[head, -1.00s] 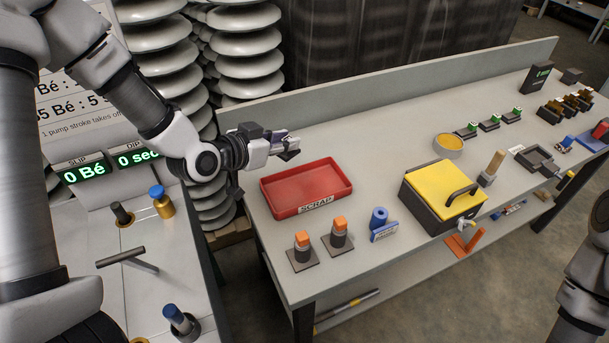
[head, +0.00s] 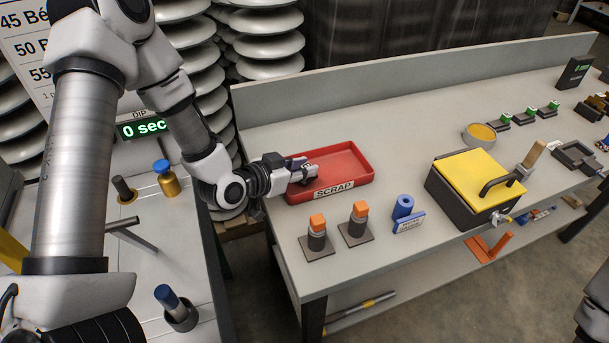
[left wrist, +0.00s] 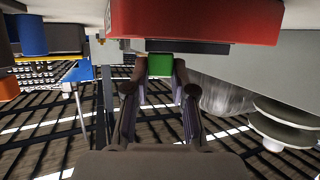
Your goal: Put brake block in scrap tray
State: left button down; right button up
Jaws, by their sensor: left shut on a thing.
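The red scrap tray (head: 352,163), labelled SCRAP, lies on the bench in the head view. It also fills the top of the left wrist view (left wrist: 200,22). My left gripper (head: 303,172) is at the tray's left end, in front of its near left part in the picture. It is shut on the brake block (left wrist: 160,65), whose green face shows between the fingertips in the left wrist view. In the head view the block is mostly hidden by the fingers. I cannot tell whether it touches the tray. My right gripper is out of view.
Two orange-topped posts (head: 358,222) and a blue roll (head: 403,207) stand in front of the tray. A yellow-lidded box (head: 478,178) is to the right. Stacked insulator discs (head: 262,45) stand behind the bench's left end. The bench behind the tray is clear.

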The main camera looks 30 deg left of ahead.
pick_arm(q)
notch_tip(320, 180, down, 2)
jog(key=shift+f, duration=0.1)
jog(key=c, duration=1)
grip_release()
jog(key=shift+o, duration=0.2)
jog(key=p+v, duration=0.1)
jog(key=v, duration=0.6)
jog(key=shift+s, duration=0.25)
